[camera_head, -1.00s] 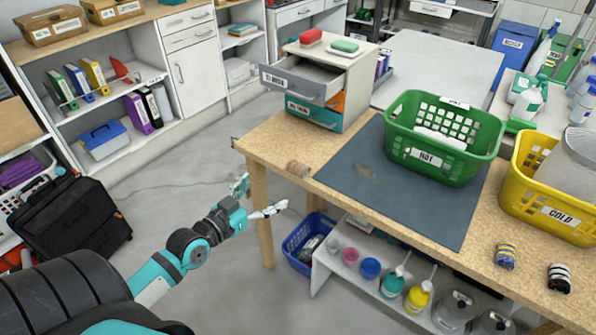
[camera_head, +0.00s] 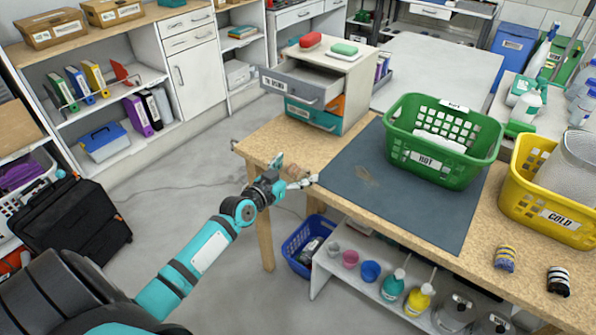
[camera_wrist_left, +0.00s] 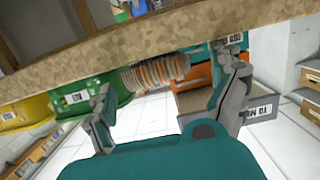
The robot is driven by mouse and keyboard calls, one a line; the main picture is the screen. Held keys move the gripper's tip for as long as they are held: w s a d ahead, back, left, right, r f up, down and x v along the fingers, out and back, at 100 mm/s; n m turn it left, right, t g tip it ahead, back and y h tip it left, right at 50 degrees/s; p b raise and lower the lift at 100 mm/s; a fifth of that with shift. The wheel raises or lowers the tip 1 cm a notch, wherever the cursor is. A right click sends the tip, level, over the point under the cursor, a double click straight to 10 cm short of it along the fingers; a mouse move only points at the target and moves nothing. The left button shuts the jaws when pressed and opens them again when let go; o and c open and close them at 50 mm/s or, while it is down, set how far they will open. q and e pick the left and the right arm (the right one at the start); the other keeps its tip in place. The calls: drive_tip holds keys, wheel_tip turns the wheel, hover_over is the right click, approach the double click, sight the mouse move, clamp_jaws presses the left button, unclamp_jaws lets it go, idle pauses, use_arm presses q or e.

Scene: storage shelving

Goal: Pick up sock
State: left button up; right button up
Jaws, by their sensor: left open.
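A rolled sock with pinkish-brown and cream stripes lies on the wooden table near its left front edge, partly hidden behind my left gripper (camera_head: 296,173) in the head view. In the left wrist view the striped sock (camera_wrist_left: 156,72) shows between and beyond the two spread fingers of my left gripper (camera_wrist_left: 168,100). The gripper is open and empty, with one finger on each side of the sock in that picture. I cannot tell whether a finger touches it. Two other rolled socks, a yellow-blue one (camera_head: 505,258) and a black-white one (camera_head: 559,278), lie at the right front. My right gripper is not in view.
The wooden table (camera_head: 268,143) carries a dark mat (camera_head: 400,215), a green basket (camera_head: 430,166), a yellow basket (camera_head: 545,212) and a drawer unit (camera_head: 345,80) with its top drawer pulled out. A blue bin (camera_head: 302,250) stands below the table edge.

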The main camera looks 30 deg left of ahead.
use_arm(q)
drive_tip(key=shift+w, duration=0.2)
drive_tip(key=shift+s, duration=0.1)
drive_tip(key=c, duration=1.1)
drive_tip(key=shift+r, duration=0.1)
drive_tip(key=shift+c, duration=0.2)
